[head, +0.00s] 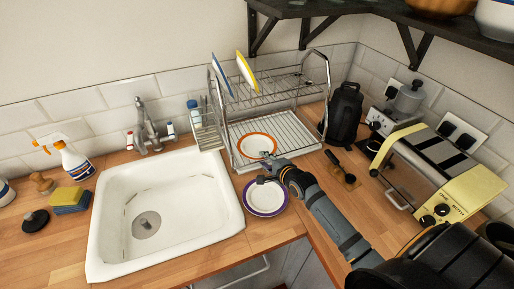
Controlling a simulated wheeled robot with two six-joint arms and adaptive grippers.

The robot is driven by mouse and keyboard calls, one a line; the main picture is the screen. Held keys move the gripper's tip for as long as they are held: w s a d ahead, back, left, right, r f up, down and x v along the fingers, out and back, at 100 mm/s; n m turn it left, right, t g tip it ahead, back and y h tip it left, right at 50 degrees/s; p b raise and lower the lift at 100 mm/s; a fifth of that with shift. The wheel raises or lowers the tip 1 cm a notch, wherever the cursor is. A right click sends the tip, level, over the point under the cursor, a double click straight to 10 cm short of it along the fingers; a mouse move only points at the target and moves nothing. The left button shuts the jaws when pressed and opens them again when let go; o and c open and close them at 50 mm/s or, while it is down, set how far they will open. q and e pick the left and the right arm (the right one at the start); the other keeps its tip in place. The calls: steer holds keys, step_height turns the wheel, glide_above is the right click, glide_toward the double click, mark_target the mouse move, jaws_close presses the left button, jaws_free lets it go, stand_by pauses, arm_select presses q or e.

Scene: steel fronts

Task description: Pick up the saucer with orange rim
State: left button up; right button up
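The saucer with the orange rim (252,143) is white inside and sits on the lower level of the dish rack, near its front edge. My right gripper (263,167) reaches in from the lower right at the saucer's near edge. Its two fingers look spread apart, one overlapping the saucer's near rim in the picture and the other nearer the front. I see nothing between them, and I cannot tell whether the upper finger touches the saucer. My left gripper is not in view.
A purple-rimmed plate (266,198) lies on the counter just below my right gripper. The wire dish rack (292,128) holds plates on its upper level. A white sink (165,213) is at left, a yellow toaster (430,165) at right, and a black grinder-like appliance (344,115) behind.

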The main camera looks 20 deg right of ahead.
steer(key=shift+s+r, duration=0.1)
steer(key=shift+s, duration=0.05)
jaws_close()
steer(key=shift+r, duration=0.1)
step_height(320, 180, up, 10)
stand_by(0.4)
